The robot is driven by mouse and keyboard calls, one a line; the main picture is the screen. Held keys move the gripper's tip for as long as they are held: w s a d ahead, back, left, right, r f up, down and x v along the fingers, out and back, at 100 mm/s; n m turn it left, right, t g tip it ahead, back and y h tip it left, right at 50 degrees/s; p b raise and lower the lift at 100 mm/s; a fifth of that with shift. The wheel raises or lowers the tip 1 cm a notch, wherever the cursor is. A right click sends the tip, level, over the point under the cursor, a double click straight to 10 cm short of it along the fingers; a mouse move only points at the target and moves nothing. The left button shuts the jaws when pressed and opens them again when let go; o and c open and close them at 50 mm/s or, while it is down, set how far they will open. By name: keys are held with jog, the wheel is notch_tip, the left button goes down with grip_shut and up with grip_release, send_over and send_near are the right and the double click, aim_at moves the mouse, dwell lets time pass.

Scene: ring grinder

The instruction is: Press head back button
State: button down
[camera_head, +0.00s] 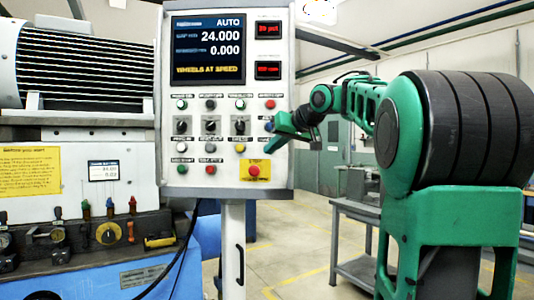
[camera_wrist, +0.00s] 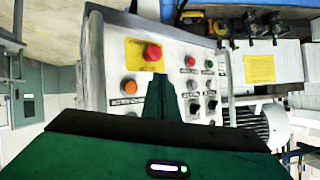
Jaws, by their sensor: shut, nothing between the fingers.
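The control panel (camera_head: 225,90) stands upright with a lit screen and rows of buttons and switches. Its button labels are too small to read, so I cannot tell which is head back. My gripper (camera_head: 274,143) is at the panel's lower right, covering part of the right button column. In the wrist view my gripper (camera_wrist: 160,82) has its fingers together and empty, pointing at the panel. Contact cannot be told.
The red emergency stop (camera_head: 254,171) on a yellow plate is close below my gripper; it also shows in the wrist view (camera_wrist: 153,52). A grinding machine (camera_head: 75,150) fills the left. A grey workbench (camera_head: 352,215) stands behind on the right.

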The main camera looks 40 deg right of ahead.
jog(key=w+d, duration=0.4)
jog(key=w, duration=0.1)
jog(key=shift+w+d, duration=0.35)
jog(key=shift+w, duration=0.05)
jog(key=shift+w+d, duration=0.1)
jog(key=shift+w, duration=0.05)
dwell(1.9)
jog(key=shift+w+d, duration=0.1)
jog(key=shift+d, duration=0.05)
jog(key=shift+w+d, duration=0.35)
jog(key=shift+w, duration=0.05)
dwell(1.0)
jog(key=shift+s+a, duration=0.1)
jog(key=shift+a, duration=0.05)
jog(key=shift+s+a, duration=0.45)
jog(key=shift+s, duration=0.15)
dwell(0.3)
jog(key=s+a, duration=0.1)
jog(key=s, duration=0.1)
jog(key=s+a, duration=0.2)
dwell(0.5)
